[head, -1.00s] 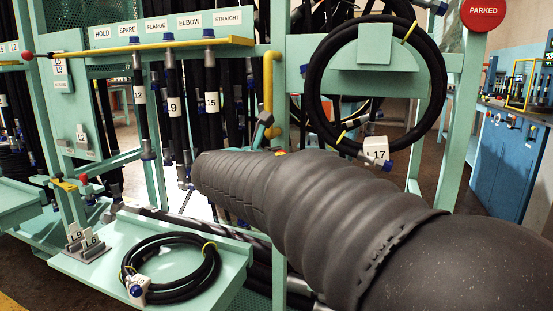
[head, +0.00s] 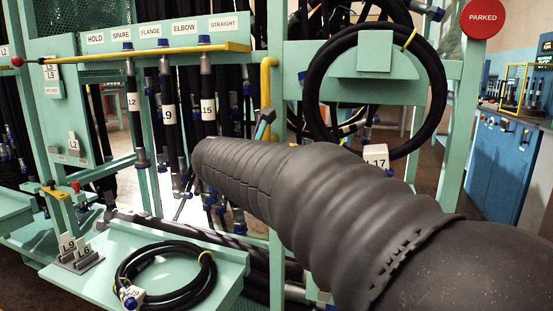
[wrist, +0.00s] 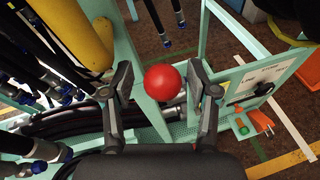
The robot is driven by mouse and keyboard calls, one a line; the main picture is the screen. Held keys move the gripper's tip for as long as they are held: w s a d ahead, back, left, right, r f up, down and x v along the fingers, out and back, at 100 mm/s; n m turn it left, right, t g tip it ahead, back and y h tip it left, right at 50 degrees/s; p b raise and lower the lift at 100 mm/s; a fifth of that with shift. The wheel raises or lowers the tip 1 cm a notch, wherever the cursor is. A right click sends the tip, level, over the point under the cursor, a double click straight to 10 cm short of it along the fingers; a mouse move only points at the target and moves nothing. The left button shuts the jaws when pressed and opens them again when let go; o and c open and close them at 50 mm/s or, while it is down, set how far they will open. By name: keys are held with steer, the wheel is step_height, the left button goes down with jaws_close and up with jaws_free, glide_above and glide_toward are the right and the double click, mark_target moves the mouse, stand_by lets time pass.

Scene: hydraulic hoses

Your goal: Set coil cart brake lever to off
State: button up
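A round red ball knob (wrist: 162,83) shows in the wrist view between the two fingers of my gripper (wrist: 161,88). The fingers are spread, with a gap on each side of the knob, and the gripper holds nothing. I cannot tell the knob's depth relative to the fingertips, and its stem is hidden. In the head view my dark, ribbed arm covers the area around the knob. A round red sign reading PARKED (head: 483,18) stands at the top right of the teal cart frame (head: 453,130).
A coiled hose (head: 318,100) hangs on the frame beside a tag L17 (head: 376,160). A yellow handle (head: 268,85) stands close by and shows in the wrist view (wrist: 75,30). Another coil (head: 130,262) lies on a teal tray (head: 75,272). Hoses hang at left.

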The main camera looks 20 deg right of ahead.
steer(key=shift+s+r, duration=0.15)
steer(key=v, duration=1.1)
steer(key=shift+s+a, duration=0.2)
steer(key=shift+a, duration=0.15)
